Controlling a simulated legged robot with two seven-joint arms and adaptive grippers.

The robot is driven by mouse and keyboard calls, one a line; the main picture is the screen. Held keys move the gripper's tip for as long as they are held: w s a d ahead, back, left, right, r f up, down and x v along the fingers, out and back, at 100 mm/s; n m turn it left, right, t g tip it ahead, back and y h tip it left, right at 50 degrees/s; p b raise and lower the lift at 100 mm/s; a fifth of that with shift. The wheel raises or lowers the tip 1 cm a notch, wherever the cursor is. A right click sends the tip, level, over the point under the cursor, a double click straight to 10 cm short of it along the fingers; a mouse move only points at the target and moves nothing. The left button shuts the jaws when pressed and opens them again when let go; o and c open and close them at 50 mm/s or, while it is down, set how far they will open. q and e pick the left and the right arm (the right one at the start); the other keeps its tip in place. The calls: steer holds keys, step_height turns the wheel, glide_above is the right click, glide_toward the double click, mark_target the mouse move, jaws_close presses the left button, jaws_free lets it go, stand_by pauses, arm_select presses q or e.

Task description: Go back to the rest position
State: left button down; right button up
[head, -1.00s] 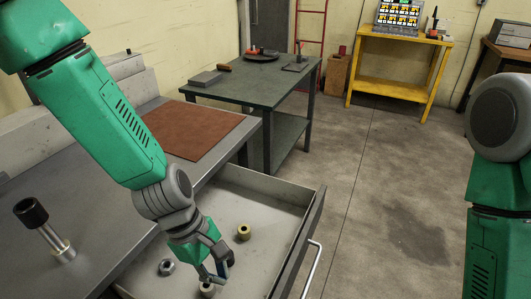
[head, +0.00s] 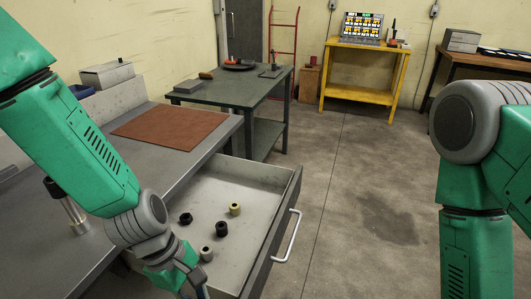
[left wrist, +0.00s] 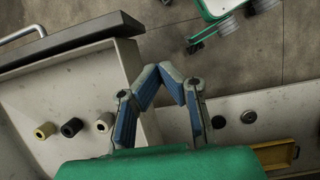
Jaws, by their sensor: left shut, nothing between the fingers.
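My left gripper (head: 195,291) is at the bottom edge of the head view, by the near left end of the open drawer (head: 262,232). In the left wrist view its fingers (left wrist: 170,72) come together at the tips with nothing between them. In the drawer stand a brass socket (head: 235,209), a black socket (head: 222,229), a dark ring-like piece (head: 186,218) and a grey socket (head: 206,253). My right arm stands at the right of the head view; its gripper is not seen.
A steel post with a black cap (head: 67,207) stands on the grey bench (head: 160,158) close to my left arm. A brown mat (head: 170,132) lies on the bench. A green table (head: 240,93) and a yellow stand (head: 358,94) are farther back. The floor to the right is clear.

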arm_select(q)
steer(key=s+a+f+m+t+y, duration=0.2)
steer(key=s+a+f+m+y, duration=0.2)
steer(key=s+a+f+m, duration=0.9)
steer(key=shift+s+a+f+m, duration=0.15)
steer(key=shift+s+a+m, duration=0.4)
steer(key=shift+a, duration=0.25)
steer(key=shift+w, duration=0.2)
steer(key=shift+a+f, duration=0.15)
steer(key=shift+a, duration=0.25)
steer(key=shift+d, duration=0.3)
